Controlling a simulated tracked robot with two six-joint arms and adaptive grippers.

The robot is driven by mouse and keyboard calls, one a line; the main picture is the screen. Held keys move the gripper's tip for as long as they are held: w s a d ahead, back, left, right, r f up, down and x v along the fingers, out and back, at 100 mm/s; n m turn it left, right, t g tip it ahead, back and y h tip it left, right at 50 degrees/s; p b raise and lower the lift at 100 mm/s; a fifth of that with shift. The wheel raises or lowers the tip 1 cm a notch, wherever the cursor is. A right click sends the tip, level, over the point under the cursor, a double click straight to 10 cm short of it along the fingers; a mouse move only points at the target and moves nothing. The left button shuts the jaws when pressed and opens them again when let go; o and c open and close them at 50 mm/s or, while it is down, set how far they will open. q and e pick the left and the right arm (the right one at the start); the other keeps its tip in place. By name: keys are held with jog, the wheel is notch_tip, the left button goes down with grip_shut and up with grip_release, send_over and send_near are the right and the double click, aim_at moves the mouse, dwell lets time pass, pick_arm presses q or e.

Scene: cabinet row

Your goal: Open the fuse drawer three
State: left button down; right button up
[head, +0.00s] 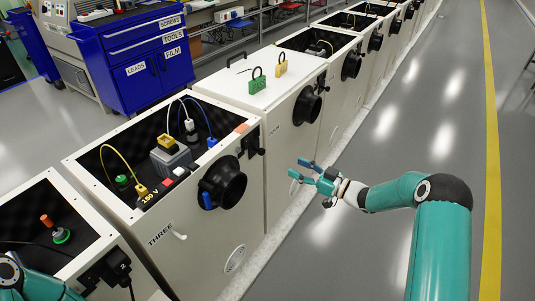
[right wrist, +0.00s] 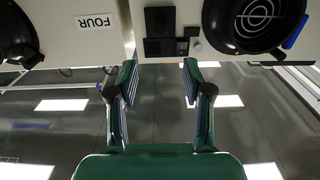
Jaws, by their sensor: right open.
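Cabinet three (head: 190,250) has an open top and the word THREE on its white front. A small pale lever (head: 178,234) sits beside the word. Its black round port (head: 222,182) has a blue piece at the rim. Black fittings (head: 251,141) sit on the front's upper right; blocky black fittings (right wrist: 165,30) show beside the port in the right wrist view. I cannot tell which part is the fuse drawer. My right gripper (head: 303,171) is open and empty, apart from the cabinet fronts; its spread fingers (right wrist: 158,80) show in the wrist view. My left gripper is not in view.
A meter (head: 170,160) and wires sit inside cabinet three. A blue tool cart (head: 140,60) stands behind. The aisle floor (head: 400,120) is clear.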

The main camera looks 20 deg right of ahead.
aim_at(264, 152)
jog(key=x, duration=1.3)
jog(key=shift+w+a, duration=0.1)
jog(key=shift+a, duration=0.05)
jog(key=shift+c, duration=0.2)
grip_shut()
